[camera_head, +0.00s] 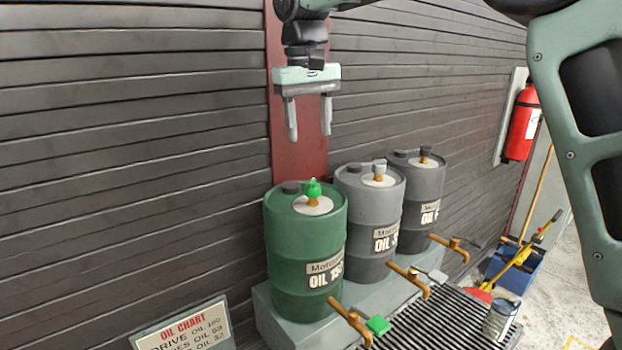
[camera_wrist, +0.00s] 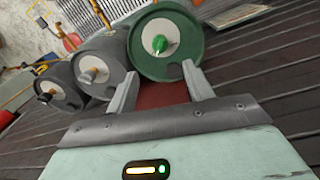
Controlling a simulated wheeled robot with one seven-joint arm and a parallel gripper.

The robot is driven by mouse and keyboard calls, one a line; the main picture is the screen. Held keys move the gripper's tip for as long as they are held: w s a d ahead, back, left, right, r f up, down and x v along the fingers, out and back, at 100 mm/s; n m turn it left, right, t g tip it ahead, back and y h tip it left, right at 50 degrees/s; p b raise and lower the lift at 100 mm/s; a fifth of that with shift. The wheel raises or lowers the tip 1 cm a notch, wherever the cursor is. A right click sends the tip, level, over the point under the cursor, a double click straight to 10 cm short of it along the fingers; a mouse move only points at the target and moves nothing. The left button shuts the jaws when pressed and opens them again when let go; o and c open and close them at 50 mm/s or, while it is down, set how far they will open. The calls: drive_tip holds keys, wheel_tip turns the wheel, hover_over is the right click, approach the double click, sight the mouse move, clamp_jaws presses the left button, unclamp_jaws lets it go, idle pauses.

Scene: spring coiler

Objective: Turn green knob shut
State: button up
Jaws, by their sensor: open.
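The green knob (camera_head: 313,188) stands on a brass stem on the white disc on top of the green oil drum (camera_head: 290,240). In the wrist view the green knob (camera_wrist: 160,43) shows on the drum's lid, beyond my fingertips. My gripper (camera_head: 308,120) is open and empty, pointing down, above the green drum and apart from the knob. In the wrist view its two fingers (camera_wrist: 158,76) are spread, with the drum beyond them. A second green handle (camera_head: 378,325) sits on the brass tap (camera_head: 350,318) low on the green drum.
Two grey drums (camera_head: 368,240) (camera_head: 418,205) with grey and dark knobs stand to the right. A dark slatted wall (camera_head: 130,130) is close behind. A sign (camera_head: 185,330) stands front left. A metal grate (camera_head: 440,320), blue bin (camera_head: 520,268) and extinguisher (camera_head: 521,125) are to the right.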

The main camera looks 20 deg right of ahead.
sight(313, 181)
drive_tip(key=f+p, duration=0.1)
drive_tip(key=f, duration=0.7)
drive_tip(key=f+p, duration=0.1)
drive_tip(key=f, duration=0.2)
drive_tip(key=shift+d+f+p, duration=0.3)
drive_tip(key=shift+d+f, duration=0.05)
drive_tip(key=shift+f, duration=0.05)
drive_tip(key=c, duration=1)
